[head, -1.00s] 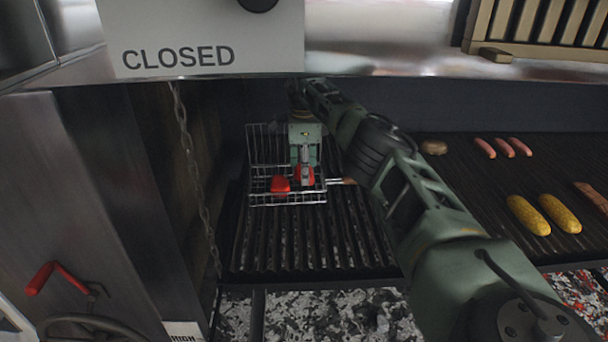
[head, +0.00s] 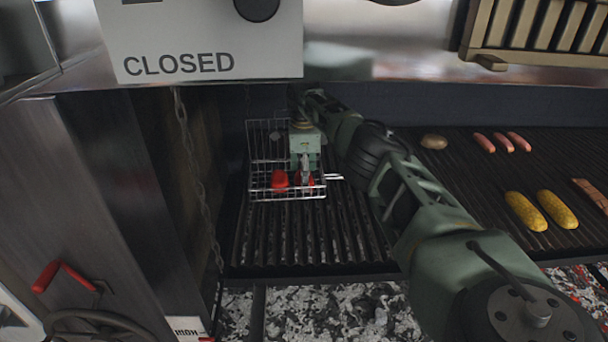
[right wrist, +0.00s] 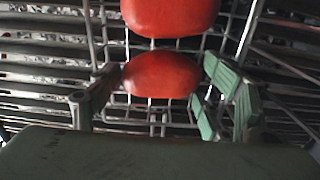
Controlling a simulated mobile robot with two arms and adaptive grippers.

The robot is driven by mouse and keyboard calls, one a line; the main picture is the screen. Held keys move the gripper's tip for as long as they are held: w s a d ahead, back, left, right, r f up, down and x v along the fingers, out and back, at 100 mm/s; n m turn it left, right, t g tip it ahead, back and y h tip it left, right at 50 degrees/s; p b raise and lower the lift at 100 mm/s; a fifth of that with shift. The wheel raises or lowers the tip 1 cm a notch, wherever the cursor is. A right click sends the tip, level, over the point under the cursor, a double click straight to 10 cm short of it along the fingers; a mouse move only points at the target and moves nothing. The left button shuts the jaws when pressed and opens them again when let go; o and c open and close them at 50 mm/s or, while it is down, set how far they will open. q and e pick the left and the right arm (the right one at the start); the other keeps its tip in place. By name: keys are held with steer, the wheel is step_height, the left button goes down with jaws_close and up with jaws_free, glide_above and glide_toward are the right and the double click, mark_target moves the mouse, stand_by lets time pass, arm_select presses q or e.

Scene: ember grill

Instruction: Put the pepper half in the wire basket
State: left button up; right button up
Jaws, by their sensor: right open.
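The wire basket (head: 288,196) stands on the grill at the left with its lid up behind it. A red pepper half (head: 279,181) lies in it on the left. My right gripper (head: 305,179) is down at the basket's right part. Another red pepper half (right wrist: 160,75) shows between its fingers in the right wrist view, with basket wires around it. The gripper (right wrist: 150,100) is open, with a clear gap to the left finger. The first half (right wrist: 170,15) is just beyond. My left gripper is out of view.
Yellow corn cobs (head: 541,211), several sausages (head: 501,142) and a brown round piece (head: 434,141) lie on the right grate. A chain (head: 190,165) hangs left of the basket. A CLOSED sign (head: 200,35) hangs above. The grate (head: 310,235) before the basket is clear.

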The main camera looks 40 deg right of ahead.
steer(key=shift+r, duration=0.35)
step_height(320, 180, up, 6)
steer(key=shift+r+b, duration=0.1)
steer(key=shift+b, duration=0.9)
step_height(320, 180, up, 6)
steer(key=shift+s+f+p, duration=0.1)
steer(key=shift+f+p, duration=0.1)
steer(key=shift+p, duration=0.1)
steer(key=shift+a+f, duration=0.15)
